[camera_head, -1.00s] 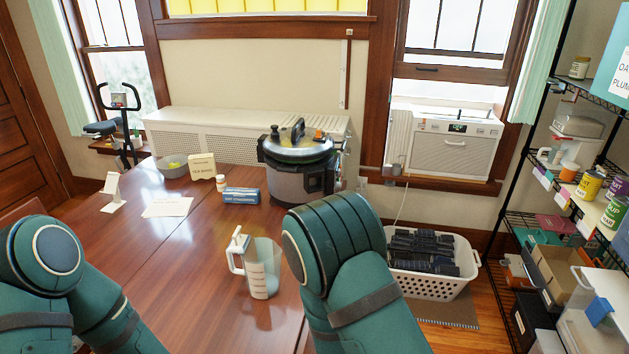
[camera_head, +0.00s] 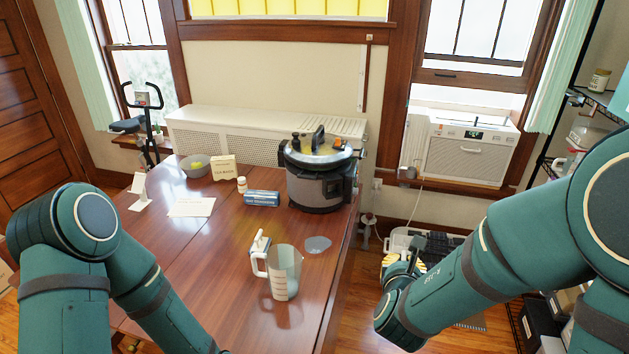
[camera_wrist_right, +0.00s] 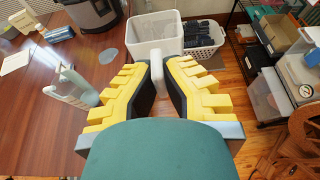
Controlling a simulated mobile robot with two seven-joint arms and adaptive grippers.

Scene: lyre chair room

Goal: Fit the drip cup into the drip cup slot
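The pressure cooker (camera_head: 318,186) stands upright with its lid on at the table's far right; its base also shows in the right wrist view (camera_wrist_right: 92,12). I cannot make out the drip cup slot. A flat-looking translucent grey piece (camera_head: 318,244) lies on the table in front of the cooker, also in the right wrist view (camera_wrist_right: 108,56); I cannot tell whether it is the drip cup. My right gripper (camera_head: 402,262) is off the table's right edge. In the right wrist view its yellow fingers (camera_wrist_right: 163,75) are apart, with something white showing between them. My left gripper is out of view.
A measuring jug (camera_head: 284,272) stands near the table's right edge. A blue box (camera_head: 262,198), a paper (camera_head: 191,207) and a bowl (camera_head: 195,166) lie farther back. The table's front middle is clear.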

